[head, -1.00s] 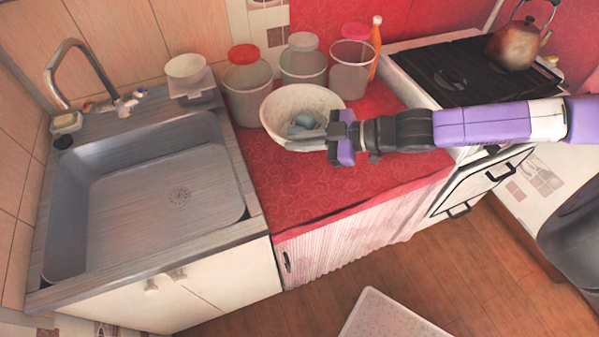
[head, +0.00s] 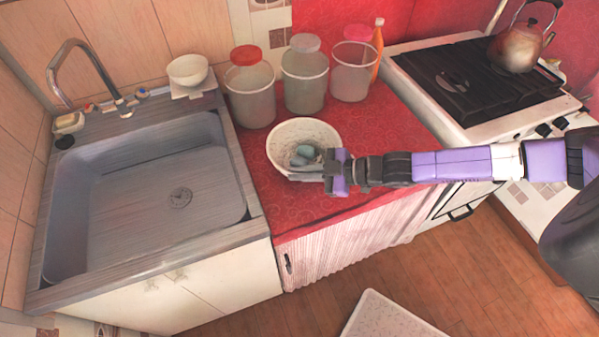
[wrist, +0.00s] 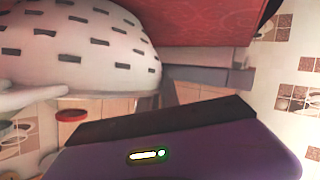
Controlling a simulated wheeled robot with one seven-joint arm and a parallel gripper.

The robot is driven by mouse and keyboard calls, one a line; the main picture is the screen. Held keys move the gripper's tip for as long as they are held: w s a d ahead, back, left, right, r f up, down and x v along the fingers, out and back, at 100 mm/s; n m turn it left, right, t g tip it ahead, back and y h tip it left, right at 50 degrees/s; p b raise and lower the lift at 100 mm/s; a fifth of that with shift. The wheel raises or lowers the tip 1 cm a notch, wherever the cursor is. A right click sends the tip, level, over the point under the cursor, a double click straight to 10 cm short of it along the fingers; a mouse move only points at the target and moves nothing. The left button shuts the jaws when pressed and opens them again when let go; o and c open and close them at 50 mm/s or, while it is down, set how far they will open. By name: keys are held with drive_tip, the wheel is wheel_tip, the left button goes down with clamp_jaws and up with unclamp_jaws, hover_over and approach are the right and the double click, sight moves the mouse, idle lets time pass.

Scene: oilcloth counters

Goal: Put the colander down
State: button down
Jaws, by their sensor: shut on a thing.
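The white colander (head: 286,137) is over the red counter (head: 262,202), in front of the jars, with blue-grey items (head: 306,154) inside. It looks upright and low, near the counter top. Its slotted outer wall also fills the upper left of the wrist view (wrist: 80,48). My gripper (head: 330,171) is shut on the colander at its near right rim. The colander's underside is cut off in the wrist view, so I cannot tell whether it touches the counter.
Three jars stand behind the colander: a red-lidded one (head: 250,95), a middle one (head: 305,82) and a right one (head: 352,75). An orange bottle (head: 377,52) is beside them. The sink (head: 150,190) is left, the stove (head: 470,85) right. Bare counter lies in front.

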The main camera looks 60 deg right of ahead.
drive_tip(key=shift+f, duration=0.1)
drive_tip(key=c, duration=1.6)
unclamp_jaws()
